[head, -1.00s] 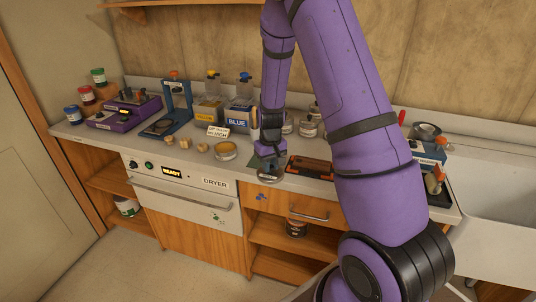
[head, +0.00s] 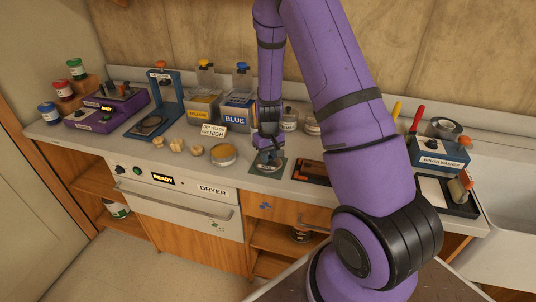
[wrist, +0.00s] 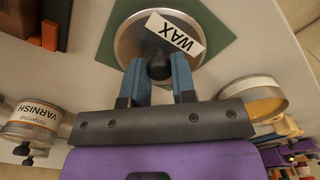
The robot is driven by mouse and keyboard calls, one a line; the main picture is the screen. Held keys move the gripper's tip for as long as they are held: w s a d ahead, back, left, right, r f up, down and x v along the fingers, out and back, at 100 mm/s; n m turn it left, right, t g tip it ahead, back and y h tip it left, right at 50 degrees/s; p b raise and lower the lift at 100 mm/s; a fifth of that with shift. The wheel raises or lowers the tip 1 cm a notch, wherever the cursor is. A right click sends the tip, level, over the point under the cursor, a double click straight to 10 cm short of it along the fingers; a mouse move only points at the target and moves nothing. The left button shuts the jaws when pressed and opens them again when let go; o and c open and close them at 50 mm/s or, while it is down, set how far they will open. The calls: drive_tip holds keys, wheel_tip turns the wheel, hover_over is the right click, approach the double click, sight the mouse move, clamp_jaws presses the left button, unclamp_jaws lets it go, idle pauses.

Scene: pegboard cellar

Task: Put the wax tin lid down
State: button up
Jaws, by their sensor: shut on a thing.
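The wax tin lid (wrist: 158,45) is a round silver disc with a white WAX label and a dark knob. My gripper (wrist: 161,72) is shut on the knob with its blue fingers. The lid is over a green square mat (wrist: 215,25) on the counter; whether it touches the mat I cannot tell. In the head view my gripper (head: 267,148) points down at the lid (head: 268,161), partly covering it. The open wax tin (head: 222,154), with yellowish wax inside, stands left of the mat; it also shows in the wrist view (wrist: 265,103).
A dark tray with orange-brown parts (head: 311,171) lies right of the mat. Small pale knobs (head: 177,146) stand left of the tin. Yellow and blue containers (head: 237,112) and a varnish jar (wrist: 35,120) stand behind. The counter's front edge is close to the mat.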

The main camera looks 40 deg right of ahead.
drive_tip(key=shift+f, duration=0.3)
drive_tip(key=shift+f, duration=0.15)
drive_tip(key=o, duration=0.9)
